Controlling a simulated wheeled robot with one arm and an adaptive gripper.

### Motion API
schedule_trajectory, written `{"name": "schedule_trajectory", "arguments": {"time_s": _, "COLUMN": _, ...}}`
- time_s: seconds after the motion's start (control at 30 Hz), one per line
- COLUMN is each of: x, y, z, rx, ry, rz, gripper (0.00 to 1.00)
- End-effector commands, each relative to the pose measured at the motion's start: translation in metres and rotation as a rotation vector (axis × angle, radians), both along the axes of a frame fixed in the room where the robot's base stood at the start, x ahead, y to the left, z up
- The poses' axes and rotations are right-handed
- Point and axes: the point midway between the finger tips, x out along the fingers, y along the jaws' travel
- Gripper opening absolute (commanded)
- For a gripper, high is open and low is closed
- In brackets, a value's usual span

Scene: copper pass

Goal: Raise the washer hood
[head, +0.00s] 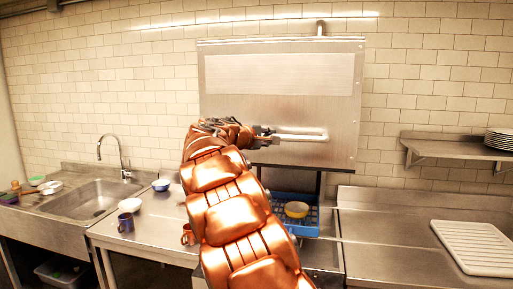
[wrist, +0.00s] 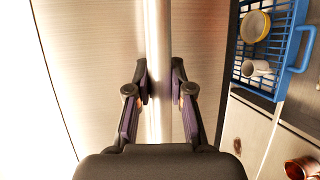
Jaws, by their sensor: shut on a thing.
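The washer hood (head: 280,80) is a big steel box in the head view. Its lower edge is well above the counter, and a blue rack shows beneath it. A horizontal bar handle (head: 300,136) runs across the lower part of its front. My gripper (head: 268,133) is at the left end of this handle. In the wrist view the handle (wrist: 157,60) runs between the two fingers of my gripper (wrist: 158,85), which are shut on it. The hood front (wrist: 100,60) fills much of that view.
The blue rack (head: 281,205) holds a yellow bowl (head: 296,209) and a white mug (wrist: 257,68). At left are a sink (head: 92,197), a white bowl (head: 131,204) and a blue mug (head: 125,222). A white ridged board (head: 478,247) lies on the right counter, below a plate shelf (head: 455,147).

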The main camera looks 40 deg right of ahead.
Motion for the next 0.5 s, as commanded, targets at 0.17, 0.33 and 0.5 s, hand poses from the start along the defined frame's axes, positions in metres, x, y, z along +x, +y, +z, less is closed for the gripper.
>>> {"name": "schedule_trajectory", "arguments": {"time_s": 0.17, "x": 0.0001, "y": -0.0003, "z": 0.017, "rx": -0.001, "ry": 0.0, "rz": 0.001, "gripper": 0.0}}
{"name": "schedule_trajectory", "arguments": {"time_s": 0.33, "x": 0.0009, "y": 0.0008, "z": 0.0194, "rx": -0.001, "ry": 0.001, "rz": 0.003, "gripper": 0.0}}
{"name": "schedule_trajectory", "arguments": {"time_s": 0.5, "x": 0.0005, "y": 0.0007, "z": 0.0192, "rx": -0.001, "ry": 0.001, "rz": 0.002, "gripper": 0.0}}
